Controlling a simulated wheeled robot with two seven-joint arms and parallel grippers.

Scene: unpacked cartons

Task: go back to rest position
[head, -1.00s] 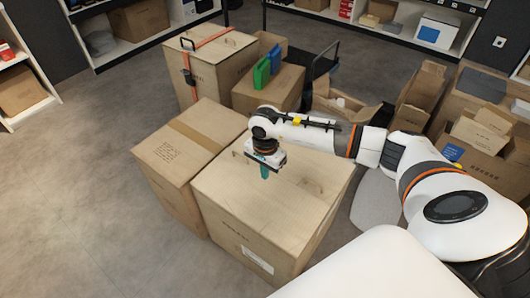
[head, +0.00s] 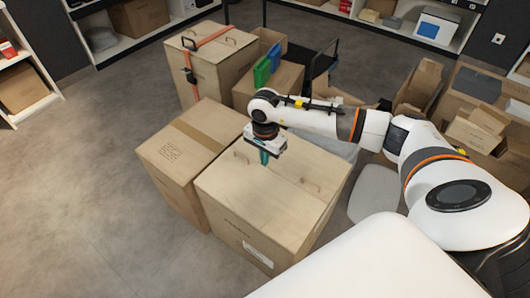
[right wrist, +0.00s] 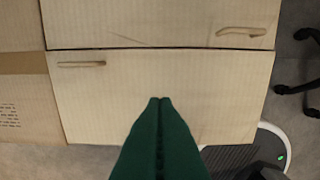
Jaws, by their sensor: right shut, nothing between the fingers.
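My right gripper (head: 264,157) is shut and empty. It points down over the top of the near large carton (head: 290,200), and I cannot tell the exact gap below it. In the right wrist view the shut green fingers (right wrist: 159,102) lie over the carton's near flap (right wrist: 100,100). My left gripper is not in view.
A taped carton (head: 185,150) stands close on the left. Behind are a strapped carton (head: 212,72) and a carton with a green folder (head: 262,72) and a blue one. Open cartons (head: 475,125) stand at the right. Floor at the left (head: 80,190) is clear.

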